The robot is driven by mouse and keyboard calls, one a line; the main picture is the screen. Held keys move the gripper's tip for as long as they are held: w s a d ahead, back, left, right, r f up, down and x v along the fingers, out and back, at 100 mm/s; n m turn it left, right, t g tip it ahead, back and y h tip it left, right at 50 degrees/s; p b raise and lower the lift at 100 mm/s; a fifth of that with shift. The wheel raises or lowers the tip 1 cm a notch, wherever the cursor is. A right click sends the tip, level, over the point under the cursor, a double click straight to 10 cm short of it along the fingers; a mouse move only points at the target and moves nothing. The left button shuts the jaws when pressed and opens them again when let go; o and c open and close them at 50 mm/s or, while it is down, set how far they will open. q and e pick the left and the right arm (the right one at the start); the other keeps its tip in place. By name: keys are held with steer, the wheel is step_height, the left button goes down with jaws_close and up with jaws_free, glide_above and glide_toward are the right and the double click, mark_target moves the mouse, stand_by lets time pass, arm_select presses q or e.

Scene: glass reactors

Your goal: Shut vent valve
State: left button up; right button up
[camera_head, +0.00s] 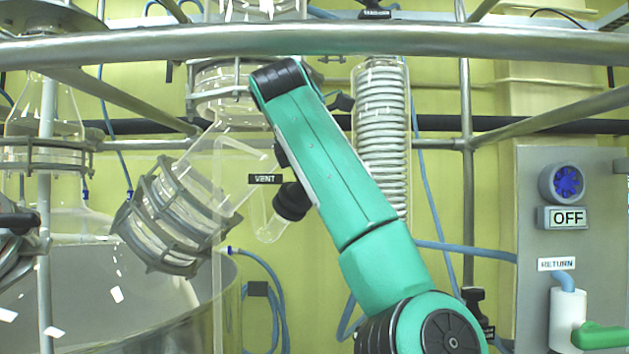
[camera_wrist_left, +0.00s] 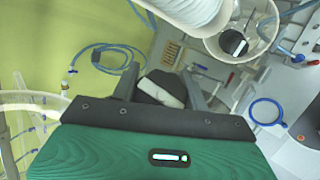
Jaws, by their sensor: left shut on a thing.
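In the head view the VENT label (camera_head: 265,178) hangs beside a clear glass side tube. Next to it is the black vent valve knob (camera_head: 292,201), partly covered by a teal arm of mine. The gripper at the end of that arm cannot be made out there. In the left wrist view my left gripper (camera_wrist_left: 165,90) is shut on a black knob with a pale face (camera_wrist_left: 164,86), between its two grey fingers. From this view alone I cannot tell whether this is the vent knob. My right gripper is not in view.
A coiled glass condenser (camera_head: 382,135) stands right of the arm. A clamped glass neck (camera_head: 175,215) leans at the left above a large vessel (camera_head: 110,285). A metal rail (camera_head: 480,41) crosses the top. A panel with an OFF display (camera_head: 568,217) stands at the right.

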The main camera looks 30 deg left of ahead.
arm_select(q)
steer(key=shift+m, duration=0.3)
steer(key=o, duration=1)
steer(key=shift+d+r, duration=0.1)
